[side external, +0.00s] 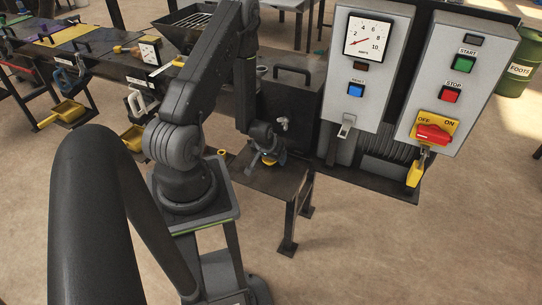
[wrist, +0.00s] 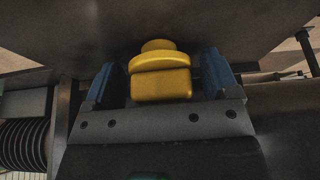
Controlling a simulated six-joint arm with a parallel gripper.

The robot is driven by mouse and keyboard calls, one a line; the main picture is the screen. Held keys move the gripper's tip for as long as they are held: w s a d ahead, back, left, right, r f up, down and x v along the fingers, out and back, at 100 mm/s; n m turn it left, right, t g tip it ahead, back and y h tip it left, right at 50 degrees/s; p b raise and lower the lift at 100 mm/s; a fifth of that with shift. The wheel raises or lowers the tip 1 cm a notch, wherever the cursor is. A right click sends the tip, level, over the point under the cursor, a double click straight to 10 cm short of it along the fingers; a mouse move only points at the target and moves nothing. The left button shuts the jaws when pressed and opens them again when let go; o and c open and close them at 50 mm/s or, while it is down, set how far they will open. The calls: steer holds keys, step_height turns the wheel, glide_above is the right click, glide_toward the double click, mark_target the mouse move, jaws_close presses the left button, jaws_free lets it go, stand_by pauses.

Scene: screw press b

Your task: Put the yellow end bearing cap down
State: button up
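The yellow end bearing cap (wrist: 160,84) shows in the wrist view as a block with a round flange and a smaller round top. It lies between the two blue fingers of my gripper (wrist: 159,75), with a narrow dark gap visible on each side, so the gripper looks open around it. In the side external view my gripper (side external: 266,157) is low over a small dark metal table (side external: 284,186). A bit of the yellow cap (side external: 268,161) shows there beneath the fingers. Its underside and exact contact with the table are hidden.
A dark box with a handle (side external: 290,92) stands just behind the small table. Grey control boxes (side external: 445,75) with buttons and a red switch stand to the right. The small table's front is clear.

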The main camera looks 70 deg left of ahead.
mark_target(268, 162)
steer(key=shift+r, duration=0.1)
steer(key=shift+r, duration=0.25)
steer(key=v, duration=0.7)
steer(key=shift+r, duration=0.3)
steer(key=shift+w+r, duration=0.1)
steer(key=shift+r, duration=0.25)
steer(key=w+d+r+m+t+h, duration=0.1)
steer(key=w+d+r+m, duration=0.15)
steer(key=d+r, duration=0.5)
steer(key=w+d+r+m+t, duration=0.1)
steer(key=w+d+r+m, duration=0.2)
steer(key=r, duration=0.7)
steer(key=s+d+r+m+h, duration=0.2)
steer(key=s+d+r+m, duration=0.2)
steer(key=s+d+r, duration=0.6)
steer(key=d+r, duration=0.3)
steer(key=d, duration=0.1)
steer(key=shift+s+d+r, duration=0.1)
steer(key=shift+d+r, duration=0.05)
